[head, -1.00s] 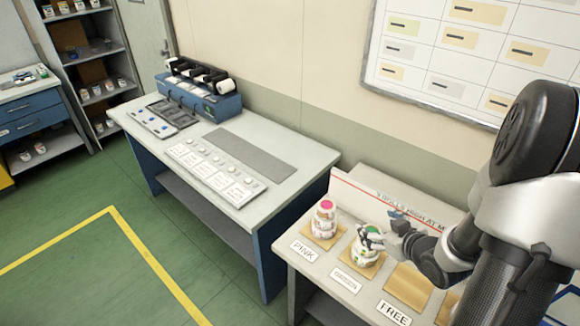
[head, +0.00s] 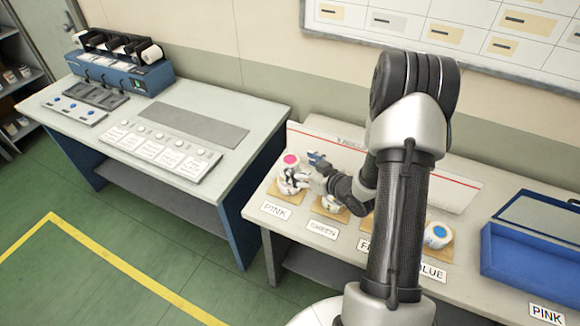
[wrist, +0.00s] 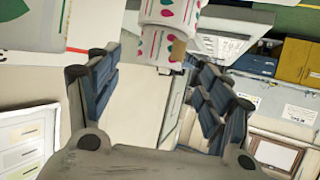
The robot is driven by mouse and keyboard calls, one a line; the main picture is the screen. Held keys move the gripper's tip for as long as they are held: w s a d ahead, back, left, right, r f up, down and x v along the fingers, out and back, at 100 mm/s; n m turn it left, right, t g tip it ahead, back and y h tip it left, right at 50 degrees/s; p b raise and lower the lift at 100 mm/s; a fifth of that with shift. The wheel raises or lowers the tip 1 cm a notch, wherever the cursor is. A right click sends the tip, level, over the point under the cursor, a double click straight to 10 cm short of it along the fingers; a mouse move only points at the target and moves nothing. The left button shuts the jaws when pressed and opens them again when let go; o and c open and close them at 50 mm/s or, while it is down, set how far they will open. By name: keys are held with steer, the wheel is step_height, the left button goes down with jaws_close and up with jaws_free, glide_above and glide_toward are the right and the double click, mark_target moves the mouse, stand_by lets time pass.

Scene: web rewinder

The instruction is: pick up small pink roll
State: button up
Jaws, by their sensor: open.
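The small pink roll (head: 291,161), with a bright pink top, sits on a larger roll on the pad marked PINK. My gripper (head: 308,181) is open, right beside this stack, and its fingers hide part of it in the head view. In the wrist view, white rolls with pink and green marks (wrist: 168,14) show at the top, just beyond and between the open fingers of my gripper (wrist: 155,62). Nothing is between the pads. I cannot tell whether a finger touches the stack.
The GREEN pad (head: 333,213) is mostly hidden by my arm. A blue-centred roll (head: 438,236) stands by the BLUE label. A blue tray (head: 520,262) lies at the right. A low white panel (head: 455,183) runs behind the pads. A console table (head: 225,128) stands left.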

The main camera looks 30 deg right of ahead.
mark_target(293, 162)
steer(key=b+x, duration=0.1)
steer(key=x, duration=0.5)
steer(key=shift+b, duration=0.35)
steer(key=shift+r, duration=0.1)
steer(key=shift+c, duration=0.5)
steer(key=c, duration=1.1)
